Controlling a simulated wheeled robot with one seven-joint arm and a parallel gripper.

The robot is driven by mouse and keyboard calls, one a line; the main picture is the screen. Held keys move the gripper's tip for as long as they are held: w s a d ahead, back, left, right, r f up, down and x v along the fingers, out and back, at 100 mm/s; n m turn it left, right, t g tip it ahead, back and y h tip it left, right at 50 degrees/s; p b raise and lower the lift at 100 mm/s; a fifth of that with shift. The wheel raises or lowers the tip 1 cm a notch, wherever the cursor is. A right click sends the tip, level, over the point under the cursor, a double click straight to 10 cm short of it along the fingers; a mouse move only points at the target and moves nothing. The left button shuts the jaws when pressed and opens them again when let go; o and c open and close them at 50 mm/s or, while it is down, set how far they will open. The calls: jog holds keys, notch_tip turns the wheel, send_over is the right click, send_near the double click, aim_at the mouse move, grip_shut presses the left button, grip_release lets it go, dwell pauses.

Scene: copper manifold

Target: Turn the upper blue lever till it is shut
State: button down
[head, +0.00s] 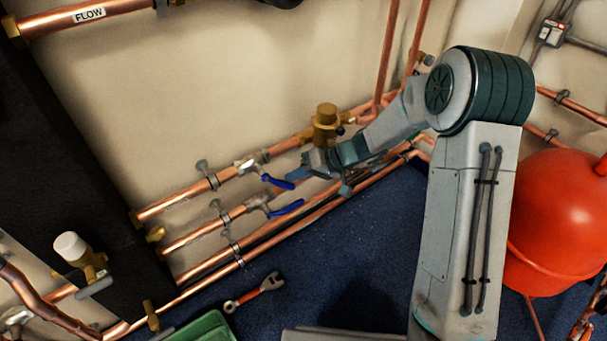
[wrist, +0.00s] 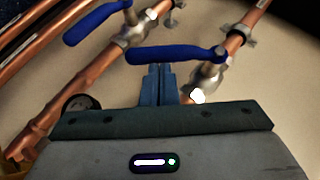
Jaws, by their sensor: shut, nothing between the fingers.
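The upper blue lever (head: 278,182) sits on a silver valve (head: 251,163) on the upper copper pipe and slants away from the pipe's line, down to the right. In the wrist view the upper lever (wrist: 172,54) lies across the picture, just beyond my fingertips. My gripper (head: 293,174) is shut and empty, close beside that lever's free end in the head view. Its fingers (wrist: 162,70) point at the lever's middle; I cannot tell whether they touch it. The lower blue lever (head: 287,208) is on the pipe below and also shows in the wrist view (wrist: 97,22).
A brass fitting (head: 326,124) stands on the upper pipe beyond my gripper. Pipe clips (head: 206,175) hold the pipes near the wall. A red-handled wrench (head: 258,291) and a green tray (head: 205,329) are on the blue floor. A red vessel (head: 562,225) is at the right.

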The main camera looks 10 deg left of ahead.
jog(key=shift+d, duration=0.15)
jog(key=p+v, duration=0.2)
jog(key=v, duration=0.7)
jog(key=a+r+n+h, duration=0.5)
jog(key=h, duration=0.2)
jog(key=b+x, duration=0.4)
jog(key=x, duration=0.5)
jog(key=shift+w+a+f, duration=0.1)
jog(key=shift+a+f, duration=0.1)
jog(key=shift+f, duration=0.15)
jog(key=shift+g+y, duration=0.3)
